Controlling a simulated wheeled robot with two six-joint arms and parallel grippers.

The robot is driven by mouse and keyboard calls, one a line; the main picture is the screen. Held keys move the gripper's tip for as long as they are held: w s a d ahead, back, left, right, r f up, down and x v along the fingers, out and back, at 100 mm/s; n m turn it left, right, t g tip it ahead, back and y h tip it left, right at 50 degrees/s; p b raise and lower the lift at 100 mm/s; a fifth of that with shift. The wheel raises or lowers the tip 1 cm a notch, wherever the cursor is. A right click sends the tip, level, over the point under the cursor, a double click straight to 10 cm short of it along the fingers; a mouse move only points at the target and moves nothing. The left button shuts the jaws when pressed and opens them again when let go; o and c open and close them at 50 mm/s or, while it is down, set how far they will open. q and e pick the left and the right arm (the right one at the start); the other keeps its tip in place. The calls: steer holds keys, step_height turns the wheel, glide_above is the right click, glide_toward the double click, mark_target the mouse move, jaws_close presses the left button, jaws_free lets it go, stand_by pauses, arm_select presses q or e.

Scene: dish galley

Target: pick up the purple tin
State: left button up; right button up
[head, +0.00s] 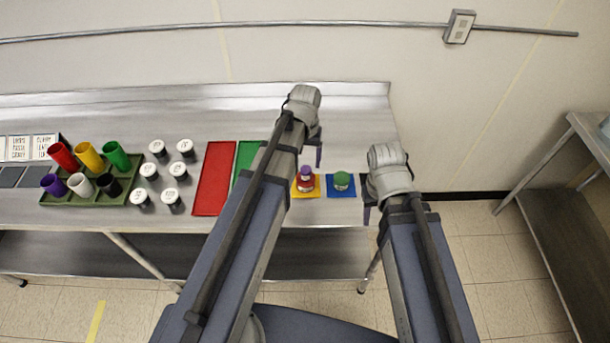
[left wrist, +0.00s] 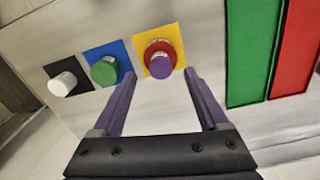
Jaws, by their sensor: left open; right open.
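The purple tin (head: 305,172) stands on top of a red tin (head: 306,186), which sits on a yellow square (head: 314,193). In the left wrist view the purple tin (left wrist: 160,66) overlaps the red tin (left wrist: 160,47) on the yellow square (left wrist: 172,31). My left gripper (head: 312,161) is open and empty. In its wrist view the fingertips (left wrist: 159,75) lie to either side of the purple tin's near end, apart from it. How far beyond the tips it lies is unclear. My right gripper (head: 373,203) is open at the table's right end.
A green tin (head: 342,180) on a blue square (head: 347,194) stands close by. A white tin (left wrist: 62,84) is on a black square (left wrist: 56,72). Red (head: 214,178) and green (left wrist: 253,45) trays lie left of the tins. Cups and several jars stand further left.

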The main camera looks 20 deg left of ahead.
mark_target(306, 169)
arm_select(q)
steer(key=shift+w+f+b, duration=0.15)
steer(key=shift+f+b, duration=1.25)
steer(key=shift+f, duration=0.2)
steer(key=shift+w+f+b, duration=0.1)
steer(key=shift+f+b, duration=1.3)
steer(key=shift+f, duration=0.15)
steer(key=shift+r, duration=0.1)
jaws_close()
